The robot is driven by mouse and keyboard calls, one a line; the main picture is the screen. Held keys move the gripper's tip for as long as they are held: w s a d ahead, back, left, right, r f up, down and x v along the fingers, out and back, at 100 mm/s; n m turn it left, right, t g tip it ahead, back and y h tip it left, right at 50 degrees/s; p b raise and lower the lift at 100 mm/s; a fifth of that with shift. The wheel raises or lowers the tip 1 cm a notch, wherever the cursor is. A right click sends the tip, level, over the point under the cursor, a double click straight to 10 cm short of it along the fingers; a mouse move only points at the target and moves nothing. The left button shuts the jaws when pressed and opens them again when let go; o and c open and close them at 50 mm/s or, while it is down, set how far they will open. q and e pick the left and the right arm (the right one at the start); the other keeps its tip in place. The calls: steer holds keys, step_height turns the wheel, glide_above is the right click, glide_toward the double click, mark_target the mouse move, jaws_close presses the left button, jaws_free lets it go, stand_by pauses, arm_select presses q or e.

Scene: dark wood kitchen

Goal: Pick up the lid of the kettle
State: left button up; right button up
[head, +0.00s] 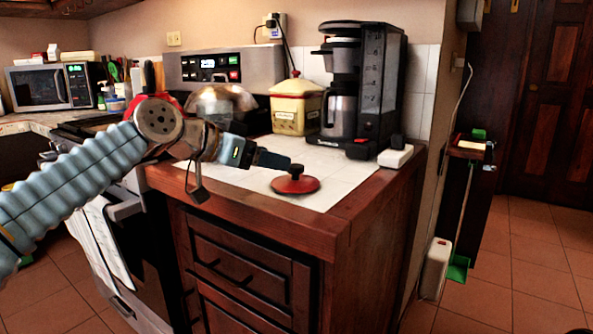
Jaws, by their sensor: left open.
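My left gripper (243,177) is open and empty. One finger reaches right so that its tip is just above and beside the lid's knob in the picture; the other hangs down to the left, over the counter's front edge. I cannot tell whether the finger touches the knob. A red object (139,101), possibly the kettle, shows partly behind my left wrist at the stove. My right gripper is out of view.
A black coffee maker (379,88) stands at the counter's back right, with a small white box (395,157) in front. A yellow canister (296,107) stands left of it. A shiny dome-shaped object (222,104) is behind my gripper. Bare tile surrounds the lid.

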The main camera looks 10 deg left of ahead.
mark_target(292, 166)
arm_select(q)
steer(key=p+x, duration=0.2)
steer(key=x, duration=0.2)
steer(key=shift+s+d+f+p, duration=0.1)
steer(key=shift+s+p, duration=0.05)
steer(key=shift+p, duration=0.15)
steer(key=shift+x, duration=0.8)
steer(key=shift+f, duration=0.1)
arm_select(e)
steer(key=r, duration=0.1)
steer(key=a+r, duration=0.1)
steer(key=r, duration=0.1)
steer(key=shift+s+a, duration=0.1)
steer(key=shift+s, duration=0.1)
arm_select(q)
steer(key=c, duration=1.2)
